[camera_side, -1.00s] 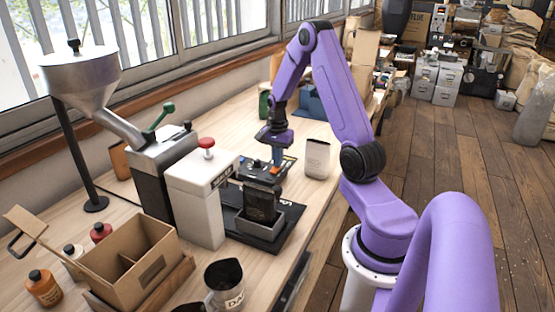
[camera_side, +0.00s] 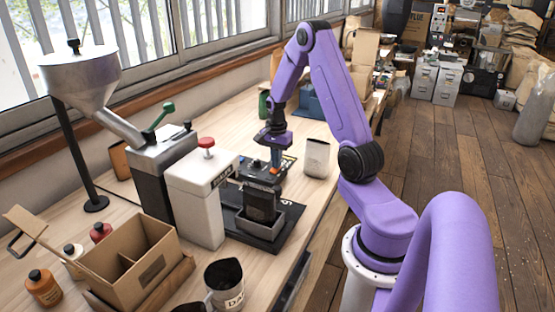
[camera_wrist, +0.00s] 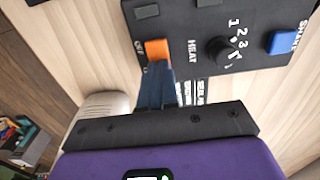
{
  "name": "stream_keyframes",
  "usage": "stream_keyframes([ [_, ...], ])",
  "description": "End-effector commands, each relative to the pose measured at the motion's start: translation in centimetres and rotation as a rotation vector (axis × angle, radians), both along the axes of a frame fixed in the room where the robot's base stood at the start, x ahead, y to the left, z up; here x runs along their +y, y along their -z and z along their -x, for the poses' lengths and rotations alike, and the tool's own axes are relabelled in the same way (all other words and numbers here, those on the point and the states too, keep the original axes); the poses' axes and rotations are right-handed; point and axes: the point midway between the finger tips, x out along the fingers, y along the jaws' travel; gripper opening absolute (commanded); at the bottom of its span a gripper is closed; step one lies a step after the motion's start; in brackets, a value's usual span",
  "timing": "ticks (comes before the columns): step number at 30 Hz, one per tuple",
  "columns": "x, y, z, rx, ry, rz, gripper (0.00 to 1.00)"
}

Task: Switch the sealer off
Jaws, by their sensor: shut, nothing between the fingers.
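The sealer (camera_side: 262,175) is a dark unit on the bench with a control panel on top. In the wrist view its panel (camera_wrist: 190,22) carries an orange rocker switch (camera_wrist: 157,49) beside an OFF label, a black HEAT dial (camera_wrist: 221,50) marked 1 2 3, and a blue button (camera_wrist: 283,42). My gripper (camera_wrist: 160,68) is shut and empty. Its blue fingertips are right at the orange switch's near edge and cover part of it; I cannot tell whether they touch. In the side view my gripper (camera_side: 277,160) points down over the panel.
A white box with a red knob (camera_side: 206,143) stands left of the sealer. A pale canister (camera_side: 317,158) stands close on its right. A dark tray (camera_side: 262,222) sits in front. A cardboard box (camera_side: 130,255) and a dark jug (camera_side: 224,285) are nearer the camera.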

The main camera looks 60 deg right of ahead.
Motion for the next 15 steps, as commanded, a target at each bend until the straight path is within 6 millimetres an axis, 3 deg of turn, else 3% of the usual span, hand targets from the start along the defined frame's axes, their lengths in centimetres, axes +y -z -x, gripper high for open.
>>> stream_keyframes([
  [15, 0.82, -0.38, 0.02, 0.000, 0.001, 0.000, 0.00],
])
